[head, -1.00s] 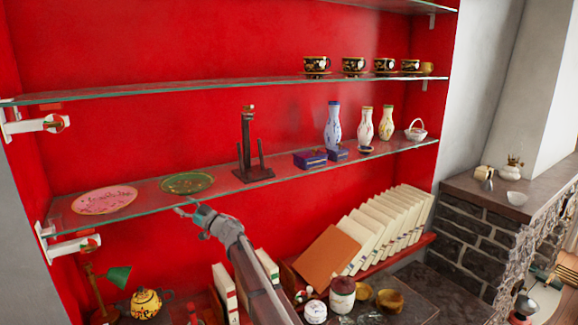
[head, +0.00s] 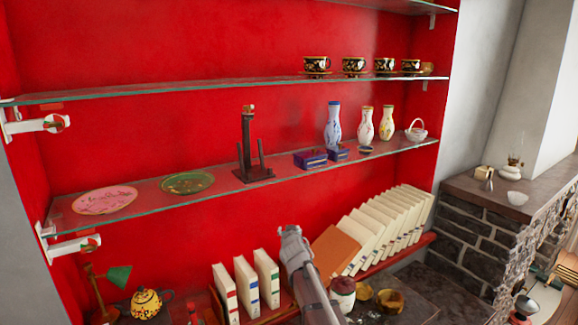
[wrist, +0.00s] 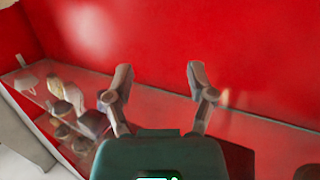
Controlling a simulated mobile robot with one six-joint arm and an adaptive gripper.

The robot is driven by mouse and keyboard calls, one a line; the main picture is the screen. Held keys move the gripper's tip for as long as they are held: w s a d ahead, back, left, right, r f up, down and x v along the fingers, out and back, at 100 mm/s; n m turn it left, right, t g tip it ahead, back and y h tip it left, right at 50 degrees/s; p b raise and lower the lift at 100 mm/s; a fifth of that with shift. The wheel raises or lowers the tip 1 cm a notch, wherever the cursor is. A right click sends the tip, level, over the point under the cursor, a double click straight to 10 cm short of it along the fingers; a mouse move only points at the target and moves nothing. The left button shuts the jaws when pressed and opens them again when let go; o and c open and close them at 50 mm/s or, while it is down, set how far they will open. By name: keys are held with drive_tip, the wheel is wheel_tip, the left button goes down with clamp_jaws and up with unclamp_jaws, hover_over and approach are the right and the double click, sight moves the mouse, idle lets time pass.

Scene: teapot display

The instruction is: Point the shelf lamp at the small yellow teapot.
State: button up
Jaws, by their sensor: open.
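The shelf lamp, with a green shade (head: 118,277) on a thin brown stem, stands at the lower left in the head view. The small yellow teapot (head: 146,303), dark-patterned, sits just right of the lamp, below its shade. I cannot tell exactly where the shade's opening faces. My gripper (head: 290,232) is well to the right of both, in front of the red wall, above the lower books. In the wrist view my gripper (wrist: 159,72) has its two fingers spread with nothing between them. Lamp and teapot do not show there.
White books (head: 243,287) and an orange book (head: 335,250) stand on the lower shelf near my arm. The glass shelf (head: 222,181) above holds plates, a dark stand (head: 248,150) and vases. Gold bowls (head: 389,300) sit at the lower right.

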drive_tip(key=s+d+f+g+h, duration=0.1)
drive_tip(key=s+d+f+g, duration=0.2)
drive_tip(key=s, duration=0.5)
drive_tip(key=s+d+f+m+g, duration=0.1)
drive_tip(key=s+d+f+g, duration=0.3)
drive_tip(key=s+d+f, duration=0.2)
drive_tip(key=s+d+f+g+h, duration=0.1)
drive_tip(key=s+d+f+g, duration=0.3)
drive_tip(key=s+d, duration=0.3)
drive_tip(key=shift+s+d+f+m+h, duration=0.1)
drive_tip(key=shift+s+m+h, duration=0.1)
drive_tip(key=shift+s, duration=0.55)
drive_tip(key=shift+s+f+m+h, duration=0.1)
drive_tip(key=shift+s+m, duration=0.1)
drive_tip(key=shift+s, duration=0.5)
drive_tip(key=s+f+g+y+b, duration=0.1)
drive_tip(key=s+f+g+b, duration=0.1)
drive_tip(key=s, duration=1)
drive_tip(key=f+g, duration=0.1)
drive_tip(key=g, duration=0.1)
drive_tip(key=shift+d+n+g, duration=0.3)
drive_tip(key=shift+d, duration=0.1)
drive_tip(key=shift+a, duration=0.1)
